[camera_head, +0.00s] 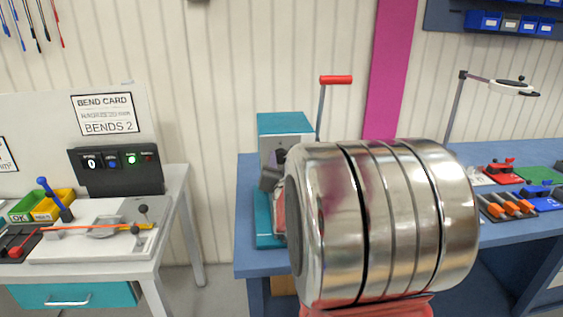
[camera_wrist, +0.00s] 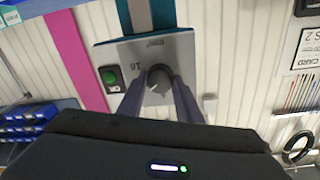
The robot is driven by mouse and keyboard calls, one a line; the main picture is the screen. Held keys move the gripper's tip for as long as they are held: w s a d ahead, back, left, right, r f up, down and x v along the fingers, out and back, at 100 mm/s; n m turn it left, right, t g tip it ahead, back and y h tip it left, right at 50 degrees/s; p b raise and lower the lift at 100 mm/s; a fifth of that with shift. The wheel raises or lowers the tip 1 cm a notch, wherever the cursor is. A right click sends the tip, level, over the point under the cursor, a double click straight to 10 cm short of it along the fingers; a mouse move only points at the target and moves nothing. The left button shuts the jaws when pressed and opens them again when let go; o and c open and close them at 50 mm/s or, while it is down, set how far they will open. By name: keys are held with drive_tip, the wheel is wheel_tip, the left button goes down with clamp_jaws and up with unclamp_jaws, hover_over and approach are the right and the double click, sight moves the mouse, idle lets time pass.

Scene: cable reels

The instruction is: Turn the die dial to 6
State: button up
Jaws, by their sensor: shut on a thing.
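The die dial (camera_wrist: 158,76) is a dark round knob with a light mark on it. It sits on the grey front panel (camera_wrist: 128,56) of a teal machine (camera_head: 285,124). A number that looks like 16 is printed beside the dial in the wrist view; I cannot read the dial's setting for sure. My gripper (camera_wrist: 158,86) has one finger on each side of the knob and is shut on it. In the head view my arm covers much of the machine, and the dial's face cannot be made out.
A green button (camera_wrist: 109,76) is on the panel beside the dial. A lever with a red handle (camera_head: 336,79) rises from the machine. The blue bench (camera_head: 247,215) carries tools at right. A grey table (camera_head: 176,184) with a bending fixture stands at left.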

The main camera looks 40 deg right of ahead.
drive_tip(key=n, duration=0.6)
drive_tip(key=shift+f, duration=0.1)
drive_tip(key=n, duration=0.5)
drive_tip(key=shift+a, duration=0.1)
drive_tip(key=shift+n+t, duration=0.3)
drive_tip(key=o, duration=1)
drive_tip(key=shift+o, duration=0.2)
